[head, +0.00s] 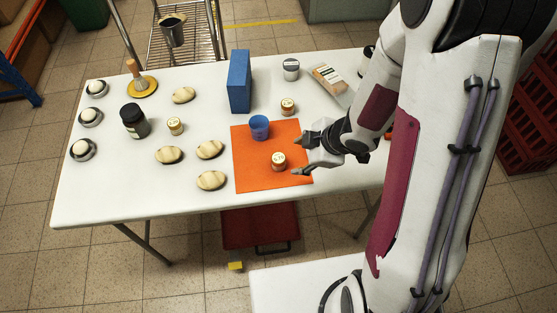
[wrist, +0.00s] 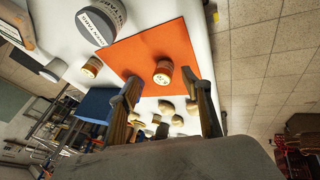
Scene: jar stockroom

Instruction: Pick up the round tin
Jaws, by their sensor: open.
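My gripper (head: 298,156) is open and empty, with its fingers spread low at the right edge of the orange mat; both fingers show in the wrist view (wrist: 166,92).
On the orange mat (head: 251,177) stands a blue cup (head: 259,127). Behind are a blue box (head: 239,82), another small jar (head: 288,106), a white jar (head: 291,69) and a packet (head: 329,78). The front left tabletop is clear.

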